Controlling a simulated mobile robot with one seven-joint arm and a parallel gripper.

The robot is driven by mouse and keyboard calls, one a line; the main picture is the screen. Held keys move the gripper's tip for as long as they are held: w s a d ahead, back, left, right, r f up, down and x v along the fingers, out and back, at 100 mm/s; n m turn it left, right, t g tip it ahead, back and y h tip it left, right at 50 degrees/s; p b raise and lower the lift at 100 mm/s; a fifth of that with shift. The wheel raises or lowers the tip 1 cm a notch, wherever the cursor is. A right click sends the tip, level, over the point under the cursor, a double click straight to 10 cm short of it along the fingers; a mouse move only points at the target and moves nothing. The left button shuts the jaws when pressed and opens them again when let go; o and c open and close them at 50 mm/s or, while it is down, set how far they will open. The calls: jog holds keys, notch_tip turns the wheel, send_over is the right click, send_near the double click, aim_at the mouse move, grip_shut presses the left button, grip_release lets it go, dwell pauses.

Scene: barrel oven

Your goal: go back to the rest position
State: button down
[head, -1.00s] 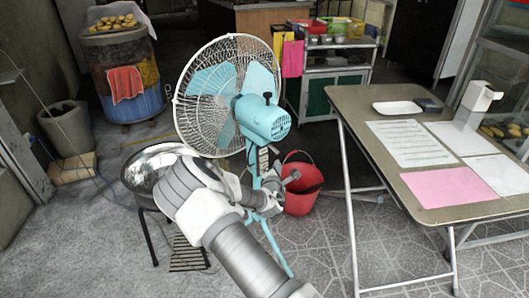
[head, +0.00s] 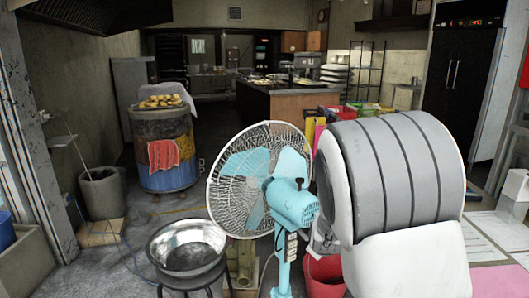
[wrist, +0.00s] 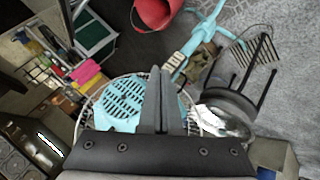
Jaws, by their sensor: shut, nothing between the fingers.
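My gripper (wrist: 160,98) shows in the wrist view with its two dark fingers pressed together and nothing between them. Behind the fingers is the turquoise fan (wrist: 122,103), with its motor housing to their left. In the head view a large grey and white link of my arm (head: 400,180) fills the right side, close to the camera. The gripper's fingers cannot be made out there. The same fan (head: 258,178) stands upright just left of the arm in the picture. The gap between gripper and fan cannot be judged.
A metal bowl (head: 187,244) sits on a dark stool (head: 195,280) left of the fan. A red bucket (head: 322,278) is partly hidden behind my arm. A barrel (head: 165,150) with yellow food stands at the back left. A folding table (head: 480,240) is mostly covered.

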jog(key=s+a+r+m+g+y, duration=0.25)
jog(key=s+r+m, duration=0.25)
jog(key=s+r, duration=0.9)
jog(key=s+d+m, duration=0.1)
jog(key=s+m, duration=0.2)
jog(key=s, duration=1.6)
notch_tip(320, 180, up, 21)
jog(key=p, duration=2)
jog(key=shift+w+r+h+p, duration=0.15)
jog(key=shift+h+p, duration=0.15)
jog(key=shift+h, duration=0.15)
